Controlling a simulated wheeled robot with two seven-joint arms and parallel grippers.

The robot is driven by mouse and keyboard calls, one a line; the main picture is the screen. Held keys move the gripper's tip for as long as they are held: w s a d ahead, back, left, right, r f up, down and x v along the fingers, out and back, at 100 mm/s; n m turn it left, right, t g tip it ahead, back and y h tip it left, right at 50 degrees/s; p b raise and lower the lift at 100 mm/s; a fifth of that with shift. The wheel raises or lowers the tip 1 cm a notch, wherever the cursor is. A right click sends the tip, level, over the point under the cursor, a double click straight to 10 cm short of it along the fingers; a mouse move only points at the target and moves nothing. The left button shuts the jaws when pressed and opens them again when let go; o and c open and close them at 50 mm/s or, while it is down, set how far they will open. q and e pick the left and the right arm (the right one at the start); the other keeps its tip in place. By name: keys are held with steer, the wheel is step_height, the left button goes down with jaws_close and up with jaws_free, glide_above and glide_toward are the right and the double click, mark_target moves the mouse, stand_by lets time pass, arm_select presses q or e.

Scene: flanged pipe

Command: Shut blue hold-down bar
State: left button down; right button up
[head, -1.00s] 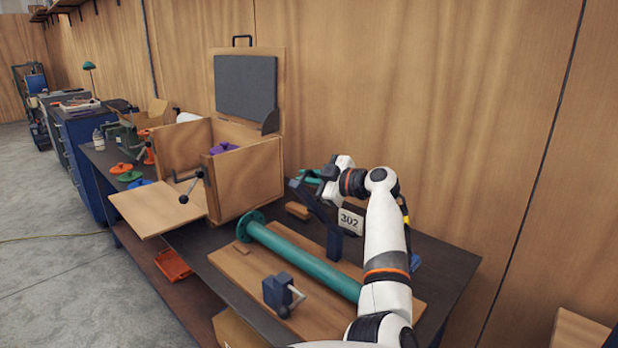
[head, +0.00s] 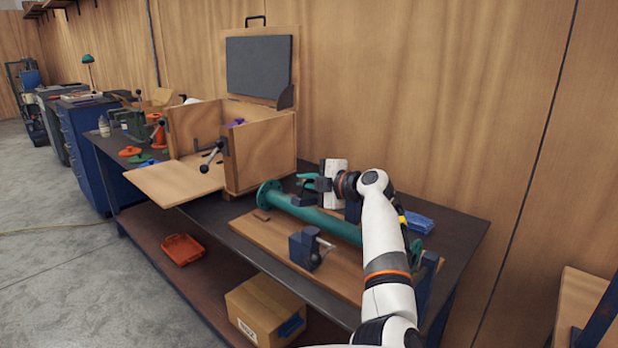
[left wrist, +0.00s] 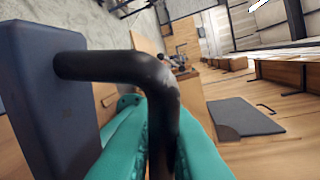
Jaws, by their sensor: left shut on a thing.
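The teal flanged pipe (head: 335,228) lies on a wooden board (head: 262,235) on the bench. The dark blue hold-down bar (head: 306,198) is lowered over the pipe, largely hidden by my left gripper. In the left wrist view its blue end (left wrist: 48,95) fills the left side, with a bent black handle (left wrist: 110,66) on it. My left gripper (head: 308,181) has teal fingers, shut on this handle; they show on both sides of it in the left wrist view (left wrist: 150,125). A dark blue clamp block (head: 304,249) with a lever stands on the near side of the pipe. My right gripper is out of view.
An open wooden box (head: 262,155) with raised lid and dropped front flap (head: 175,181) stands left of the pipe. A blue object (head: 420,222) lies behind my arm. A cardboard box (head: 262,308) and an orange tray (head: 183,250) are on the lower shelf.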

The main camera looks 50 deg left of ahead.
mark_target(310, 197)
arm_select(q)
steer(key=shift+n+t, duration=0.3)
steer(key=shift+n, duration=0.6)
steer(key=shift+s+d+f+b, duration=0.1)
steer(key=shift+s+f+b, duration=0.2)
steer(key=shift+f, duration=0.3)
steer(key=shift+s+a+f+b, duration=0.1)
steer(key=shift+s+f+b, duration=0.2)
steer(key=shift+f, duration=0.35)
steer(key=shift+s+d+f+b, duration=0.1)
steer(key=shift+s+f+b, duration=0.2)
steer(key=shift+f, duration=0.3)
steer(key=shift+w, duration=0.1)
steer(key=c, duration=1.5)
jaws_free()
